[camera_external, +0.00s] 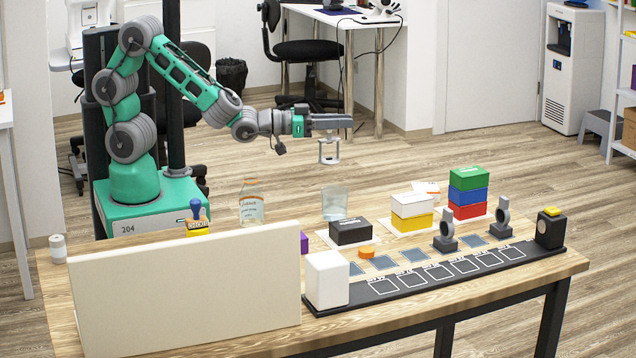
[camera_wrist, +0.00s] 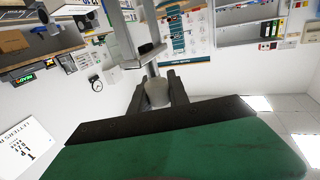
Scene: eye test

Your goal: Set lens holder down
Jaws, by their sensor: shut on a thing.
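My gripper (camera_external: 342,123) is high above the table, stretched out to the right and shut on a pale lens holder (camera_external: 328,152). The holder hangs below the fingers, clear of everything. In the wrist view my gripper (camera_wrist: 157,90) shows dark fingers around a pale part, with a grey frame (camera_wrist: 122,35) beyond; the holder's full shape is unclear there. The board has a row of white-outlined squares (camera_external: 439,274). Blue-grey squares (camera_external: 384,262) lie on the table behind it.
A white block (camera_external: 326,280) and a black box with yellow top (camera_external: 550,230) stand at the board's ends. A large cream panel (camera_external: 185,295) blocks the front left. A glass jar (camera_external: 334,203), bottle (camera_external: 251,203), black box (camera_external: 350,231), orange disc (camera_external: 366,252) and stacked coloured boxes (camera_external: 467,192) stand behind.

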